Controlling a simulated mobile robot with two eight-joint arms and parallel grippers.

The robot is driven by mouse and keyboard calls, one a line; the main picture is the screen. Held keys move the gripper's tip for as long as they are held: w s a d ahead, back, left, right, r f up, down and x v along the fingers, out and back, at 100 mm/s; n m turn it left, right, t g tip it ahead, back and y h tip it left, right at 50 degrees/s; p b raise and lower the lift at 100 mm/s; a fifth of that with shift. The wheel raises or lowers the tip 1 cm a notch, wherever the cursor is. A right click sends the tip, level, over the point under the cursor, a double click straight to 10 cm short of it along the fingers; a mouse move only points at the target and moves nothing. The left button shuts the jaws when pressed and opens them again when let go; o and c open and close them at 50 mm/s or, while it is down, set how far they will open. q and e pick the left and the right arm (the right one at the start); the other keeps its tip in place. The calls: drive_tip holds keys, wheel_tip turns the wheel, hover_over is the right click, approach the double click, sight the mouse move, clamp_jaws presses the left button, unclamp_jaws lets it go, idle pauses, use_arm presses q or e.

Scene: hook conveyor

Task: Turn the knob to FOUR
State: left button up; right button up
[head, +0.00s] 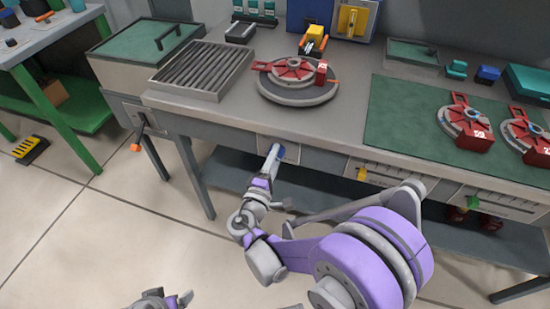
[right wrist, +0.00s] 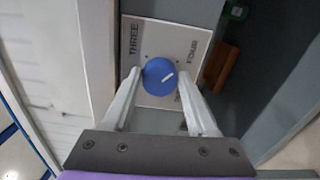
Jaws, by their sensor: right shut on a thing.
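The blue knob (right wrist: 158,75) sits on a pale label plate (right wrist: 187,45) in the right wrist view. THREE is at the plate's upper left and FOUR at its right; another word near the knob is partly hidden. My right gripper (right wrist: 160,80) is shut on the knob, one finger on each side. In the head view the knob (head: 279,149) is on the bench front, with my right gripper (head: 272,156) at it. Part of my left gripper (head: 160,301) shows at the bottom edge, mostly cut off.
Above the knob, the bench top carries a round turntable (head: 297,95) with a red fixture. Slatted tray (head: 203,69) is at left, green mat (head: 415,118) with red-and-grey parts at right. Slider panels (head: 388,178) lie right of the knob. A shelf (head: 235,170) runs below.

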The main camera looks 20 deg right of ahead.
drive_tip(key=shift+m, duration=0.5)
drive_tip(key=o, duration=1.4)
drive_tip(key=shift+c, duration=0.2)
drive_tip(key=v, duration=1.1)
drive_tip(key=shift+p, duration=0.35)
drive_tip(key=shift+w, duration=0.1)
